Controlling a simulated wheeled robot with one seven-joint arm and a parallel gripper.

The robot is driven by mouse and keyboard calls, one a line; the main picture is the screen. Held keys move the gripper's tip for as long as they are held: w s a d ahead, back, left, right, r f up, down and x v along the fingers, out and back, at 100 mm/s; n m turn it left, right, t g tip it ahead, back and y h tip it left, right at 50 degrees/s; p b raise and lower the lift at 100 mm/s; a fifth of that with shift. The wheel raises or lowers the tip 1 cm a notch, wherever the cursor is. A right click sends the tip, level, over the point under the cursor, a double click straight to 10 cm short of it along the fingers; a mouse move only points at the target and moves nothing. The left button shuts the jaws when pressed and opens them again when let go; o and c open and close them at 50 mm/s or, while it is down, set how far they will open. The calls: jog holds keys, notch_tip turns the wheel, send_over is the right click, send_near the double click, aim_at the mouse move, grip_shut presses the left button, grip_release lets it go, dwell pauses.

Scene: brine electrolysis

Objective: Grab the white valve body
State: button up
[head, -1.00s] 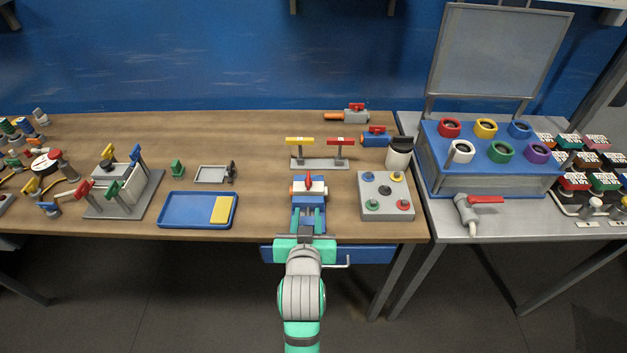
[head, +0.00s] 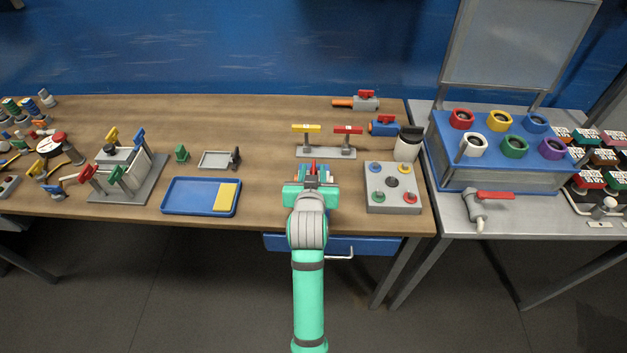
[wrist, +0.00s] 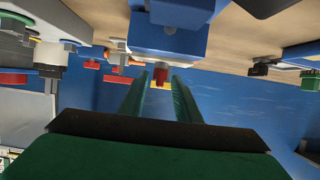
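The white valve body (head: 323,172), with its red handle (head: 313,167), is mostly hidden behind my gripper (head: 311,180) in the head view. In the wrist view, which is turned upside down, a blue block (wrist: 168,40) fills the top middle, and the red handle (wrist: 161,75) shows just below it. The two green fingers of my gripper (wrist: 158,85) are apart, with the red handle seen in line with the gap between them. Whether the fingers touch the valve body is hidden.
A grey block with coloured knobs (head: 391,190) stands close to the right of my gripper. A blue tray (head: 190,208) with a yellow pad lies to the left. Behind is a stand with yellow and red handles (head: 327,152). Bare wood lies between the tray and my gripper.

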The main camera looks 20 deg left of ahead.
jog(key=shift+x, duration=1.1)
grip_shut()
dwell(0.6)
